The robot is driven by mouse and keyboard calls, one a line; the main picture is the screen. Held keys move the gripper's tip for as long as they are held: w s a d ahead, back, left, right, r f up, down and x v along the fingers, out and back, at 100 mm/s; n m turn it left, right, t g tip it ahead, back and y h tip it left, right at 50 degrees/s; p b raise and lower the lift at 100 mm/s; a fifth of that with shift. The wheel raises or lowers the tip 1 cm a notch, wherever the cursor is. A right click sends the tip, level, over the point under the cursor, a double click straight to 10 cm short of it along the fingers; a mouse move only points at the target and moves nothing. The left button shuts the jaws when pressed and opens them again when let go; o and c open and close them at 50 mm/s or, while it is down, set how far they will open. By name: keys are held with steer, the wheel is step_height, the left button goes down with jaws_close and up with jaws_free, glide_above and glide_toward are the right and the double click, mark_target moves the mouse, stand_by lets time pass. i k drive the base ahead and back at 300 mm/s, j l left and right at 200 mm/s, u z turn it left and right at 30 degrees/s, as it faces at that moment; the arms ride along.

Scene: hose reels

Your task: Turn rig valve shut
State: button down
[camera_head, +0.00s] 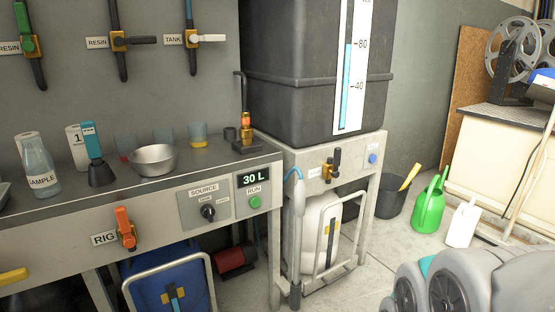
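The rig valve (127,233) is on the front of the grey bench at the lower left, just right of the label "RIG" (103,239). Grey rounded links of my arm show at the lower right, far from the valve. My gripper's fingers are not in view.
A panel with a source knob (208,212) and a green run button (255,202) is right of the valve. A blue container in a metal-framed cart (168,283) stands below. A green watering can (429,207) stands on the floor at right.

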mark_target(130, 240)
steer(key=u, duration=1.5)
